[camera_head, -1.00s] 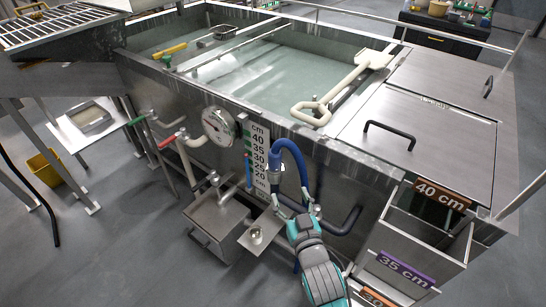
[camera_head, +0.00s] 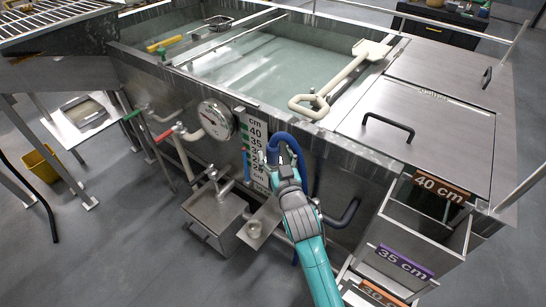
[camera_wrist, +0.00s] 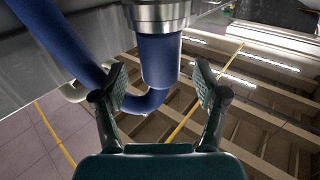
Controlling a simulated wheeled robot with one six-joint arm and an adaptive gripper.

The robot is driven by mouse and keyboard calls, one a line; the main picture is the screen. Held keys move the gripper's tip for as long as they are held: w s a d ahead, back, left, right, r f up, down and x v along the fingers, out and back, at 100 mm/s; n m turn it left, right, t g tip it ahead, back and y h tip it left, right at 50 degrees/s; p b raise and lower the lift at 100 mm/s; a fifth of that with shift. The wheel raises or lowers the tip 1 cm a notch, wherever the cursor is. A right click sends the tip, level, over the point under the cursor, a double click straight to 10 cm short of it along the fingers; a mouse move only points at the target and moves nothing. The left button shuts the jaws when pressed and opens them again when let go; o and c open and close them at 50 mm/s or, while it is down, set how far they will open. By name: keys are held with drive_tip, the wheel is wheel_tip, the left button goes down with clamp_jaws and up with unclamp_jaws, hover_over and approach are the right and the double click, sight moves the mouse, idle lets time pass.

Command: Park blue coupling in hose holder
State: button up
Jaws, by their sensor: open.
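The blue hose (camera_head: 296,146) arches beside the tank's front wall. In the wrist view, a blue cylindrical part (camera_wrist: 160,62) under a bright metal collar (camera_wrist: 160,14) looks like the coupling end. My gripper (camera_head: 270,162) is at the hose's arch, in front of the level scale. In the wrist view my gripper (camera_wrist: 160,88) is open, with one finger on each side of the blue part and visible gaps. A flat metal bracket with a round cup (camera_head: 254,229), possibly the hose holder, sits below my gripper. The coupling is mostly hidden by my gripper in the head view.
The level scale (camera_head: 252,143) and a round gauge (camera_head: 215,120) are on the tank front. A metal box (camera_head: 214,212) stands left of the bracket. A black handle (camera_head: 343,214) and labelled bins (camera_head: 440,192) are to the right.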

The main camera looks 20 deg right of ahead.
drive_tip(key=shift+w, duration=1.4)
drive_tip(key=shift+c, duration=0.2)
clamp_jaws()
